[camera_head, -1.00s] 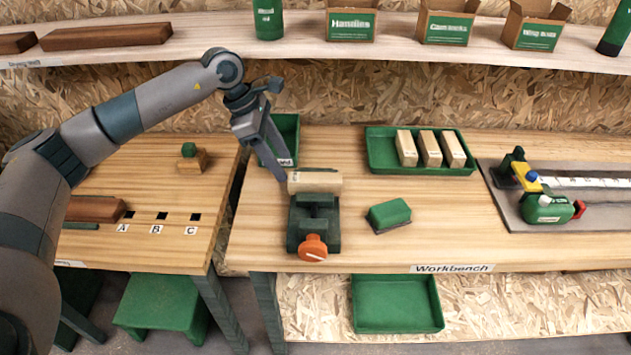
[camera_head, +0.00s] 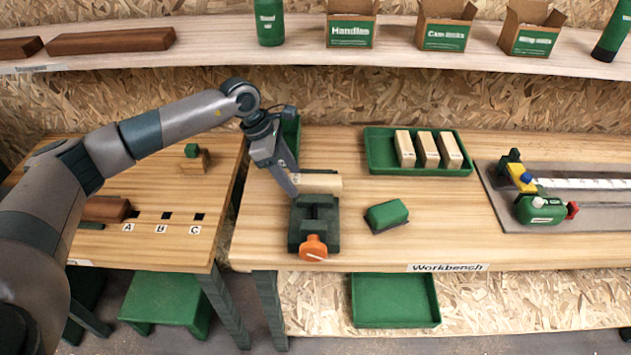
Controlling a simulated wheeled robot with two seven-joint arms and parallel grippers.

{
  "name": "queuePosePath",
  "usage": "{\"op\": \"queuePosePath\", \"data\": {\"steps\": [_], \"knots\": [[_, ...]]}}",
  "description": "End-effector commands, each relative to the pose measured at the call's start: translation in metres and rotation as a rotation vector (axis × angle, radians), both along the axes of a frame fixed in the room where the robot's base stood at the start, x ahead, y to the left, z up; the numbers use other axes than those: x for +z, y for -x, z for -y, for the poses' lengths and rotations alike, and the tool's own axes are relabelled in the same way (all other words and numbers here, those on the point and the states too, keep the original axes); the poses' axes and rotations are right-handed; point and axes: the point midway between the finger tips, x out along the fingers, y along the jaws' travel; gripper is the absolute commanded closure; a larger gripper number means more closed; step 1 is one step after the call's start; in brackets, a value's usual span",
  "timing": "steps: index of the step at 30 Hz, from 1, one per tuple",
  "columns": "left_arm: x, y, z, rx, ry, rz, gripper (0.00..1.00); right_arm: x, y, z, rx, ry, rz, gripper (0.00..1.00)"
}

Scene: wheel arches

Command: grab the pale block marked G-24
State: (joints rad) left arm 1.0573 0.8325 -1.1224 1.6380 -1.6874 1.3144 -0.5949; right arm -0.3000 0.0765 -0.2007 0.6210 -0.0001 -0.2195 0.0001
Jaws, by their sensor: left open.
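My right gripper is not in view.
A green-topped brush or block (camera_head: 387,215) lies right of the vise. A green bin (camera_head: 291,130) stands behind my left gripper. A measuring fixture (camera_head: 541,209) is at the right. A gap separates the workbench from the left table (camera_head: 150,256).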

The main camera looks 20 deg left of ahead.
Motion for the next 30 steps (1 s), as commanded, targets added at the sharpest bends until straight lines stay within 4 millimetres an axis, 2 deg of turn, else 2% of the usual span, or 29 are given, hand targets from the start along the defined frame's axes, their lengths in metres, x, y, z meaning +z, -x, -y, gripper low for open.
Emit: {"op": "queuePosePath", "data": {"steps": [12, 14, 18, 30], "knots": [[-0.0001, 0.0000, -0.0002, 0.000, 0.000, 0.000, 0.47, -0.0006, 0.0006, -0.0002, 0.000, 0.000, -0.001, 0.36], [-0.0001, 0.0000, -0.0002, 0.000, 0.000, 0.000, 0.59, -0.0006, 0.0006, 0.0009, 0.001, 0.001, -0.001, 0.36], [0.0000, -0.0001, -0.0003, 0.000, 0.000, 0.000, 0.92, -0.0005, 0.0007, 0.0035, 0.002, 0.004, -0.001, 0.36], [0.0031, -0.0007, -0.0002, 0.001, 0.000, 0.002, 0.93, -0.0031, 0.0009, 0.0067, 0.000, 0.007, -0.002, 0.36]]}}
